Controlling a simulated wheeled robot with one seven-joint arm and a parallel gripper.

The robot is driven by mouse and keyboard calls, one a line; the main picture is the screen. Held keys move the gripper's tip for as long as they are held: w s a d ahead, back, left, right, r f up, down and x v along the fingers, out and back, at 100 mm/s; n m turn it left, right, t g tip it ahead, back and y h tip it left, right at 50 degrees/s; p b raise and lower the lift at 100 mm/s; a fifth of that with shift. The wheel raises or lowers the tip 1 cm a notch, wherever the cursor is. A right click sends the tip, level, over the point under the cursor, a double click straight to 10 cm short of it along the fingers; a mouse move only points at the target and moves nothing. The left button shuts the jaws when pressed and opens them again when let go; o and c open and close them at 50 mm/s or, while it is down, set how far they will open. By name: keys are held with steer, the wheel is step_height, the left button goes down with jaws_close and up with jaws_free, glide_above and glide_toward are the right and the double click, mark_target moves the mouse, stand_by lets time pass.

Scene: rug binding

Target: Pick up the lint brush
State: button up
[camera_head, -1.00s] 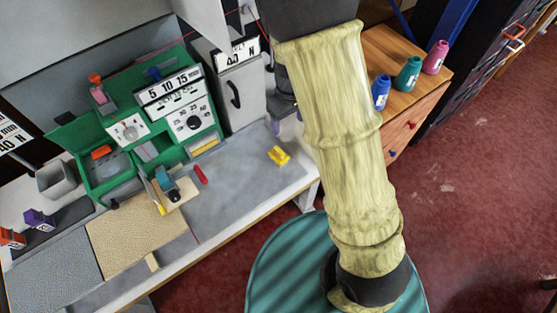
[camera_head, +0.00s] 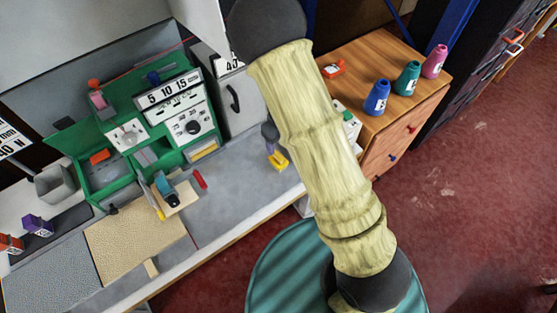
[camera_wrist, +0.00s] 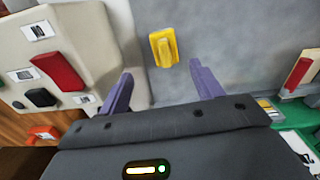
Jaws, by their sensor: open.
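A small yellow block with a raised ridge, which looks like the lint brush (camera_head: 278,161), lies on the grey worktop near its right end. In the wrist view the lint brush (camera_wrist: 163,47) lies just beyond my fingertips, roughly centred between them. My gripper (camera_wrist: 161,72) is open and empty, with its two purple fingers apart. In the head view only a small part of my gripper (camera_head: 271,141) shows beside the brush; my arm hides most of it. I cannot tell the exact height of the fingers above the worktop.
A green machine (camera_head: 165,110) stands at the back of the worktop, with a red-handled tool (camera_head: 200,179) before it. A wooden cabinet (camera_head: 400,125) to the right holds blue, green and pink cones.

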mark_target(279, 155)
step_height(279, 155, down, 5)
steer(key=shift+r, duration=0.1)
stand_by(0.3)
steer(key=shift+s+a+f+p, duration=0.15)
steer(key=shift+f+p, duration=0.2)
steer(key=shift+f, duration=0.3)
steer(key=f, duration=0.4)
steer(key=shift+a+p, duration=0.25)
steer(key=shift+p, duration=0.05)
steer(key=c, duration=1.1)
